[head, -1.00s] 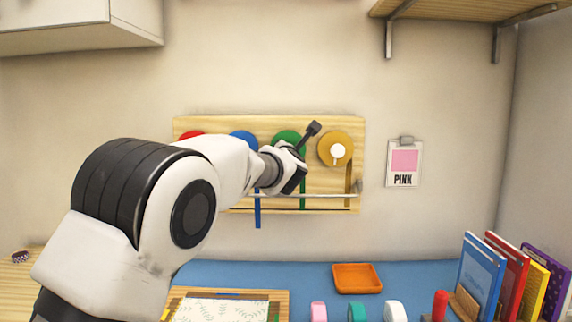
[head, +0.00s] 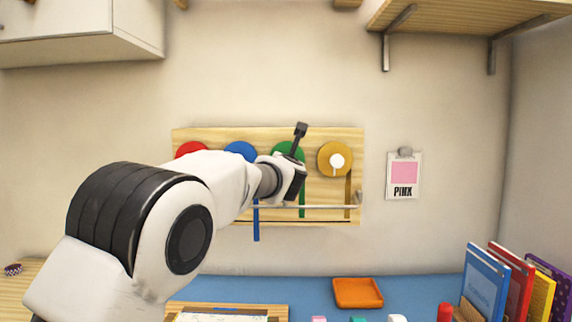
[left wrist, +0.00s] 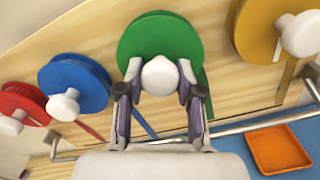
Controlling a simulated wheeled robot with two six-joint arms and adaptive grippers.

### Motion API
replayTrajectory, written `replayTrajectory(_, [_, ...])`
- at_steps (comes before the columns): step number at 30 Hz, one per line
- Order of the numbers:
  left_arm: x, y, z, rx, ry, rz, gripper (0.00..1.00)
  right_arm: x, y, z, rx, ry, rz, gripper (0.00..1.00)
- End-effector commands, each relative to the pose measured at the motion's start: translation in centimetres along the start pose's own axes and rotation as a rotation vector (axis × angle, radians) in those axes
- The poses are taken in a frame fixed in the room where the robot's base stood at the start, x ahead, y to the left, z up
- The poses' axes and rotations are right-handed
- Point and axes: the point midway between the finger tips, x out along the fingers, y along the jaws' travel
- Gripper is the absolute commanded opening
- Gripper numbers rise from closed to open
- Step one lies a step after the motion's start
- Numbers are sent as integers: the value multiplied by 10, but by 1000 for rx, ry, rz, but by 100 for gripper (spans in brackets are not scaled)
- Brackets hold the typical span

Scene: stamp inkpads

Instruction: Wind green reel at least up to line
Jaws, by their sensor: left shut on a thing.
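The green reel (head: 283,148) is on the wooden board (head: 220,137) on the wall, partly hidden by my left gripper (left wrist: 160,78) in the head view. In the left wrist view its round green face (left wrist: 158,35) shows above my fingers. My left gripper is shut on the reel's white knob (left wrist: 160,76), one finger on each side. A green ribbon (head: 302,205) hangs from the reel, its lower end just below the grey rail (head: 325,207). I cannot make out clearly which mark is the line. My right gripper is not in view.
The red reel (left wrist: 24,102) and blue reel (left wrist: 75,84) lie to the left, the yellow reel (head: 335,159) close on the right. The blue ribbon (head: 256,225) hangs lower. A pink card (head: 404,175) and orange tray (head: 358,292) are to the right.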

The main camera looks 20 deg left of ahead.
Motion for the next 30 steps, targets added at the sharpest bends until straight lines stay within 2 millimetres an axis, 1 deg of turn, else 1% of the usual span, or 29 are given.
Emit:
replayTrajectory(2, [0, 2, 4, -1, -6, 4, 1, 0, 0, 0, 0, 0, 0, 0])
replayTrajectory(3, [0, 2, 4, -1, -6, 4, 46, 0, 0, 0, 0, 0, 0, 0])
replayTrajectory(4, [0, 2, 4, -1, -5, 4, 57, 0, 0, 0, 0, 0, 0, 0])
replayTrajectory(5, [0, 2, 3, -1, -5, 3, 60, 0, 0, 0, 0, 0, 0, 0])
replayTrajectory(14, [-1, 1, 1, 1, -2, 1, 60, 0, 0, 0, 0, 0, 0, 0])
replayTrajectory(17, [-9, 1, 2, 3, -2, 1, 60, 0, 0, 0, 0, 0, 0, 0])
replayTrajectory(20, [-26, 0, 2, 6, -2, 1, 60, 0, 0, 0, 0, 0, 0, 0])
replayTrajectory(27, [-89, 1, 3, 6, -4, 2, 60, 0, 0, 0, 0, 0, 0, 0])
replayTrajectory(30, [-107, 0, 2, 4, -3, 1, 60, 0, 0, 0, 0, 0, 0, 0])
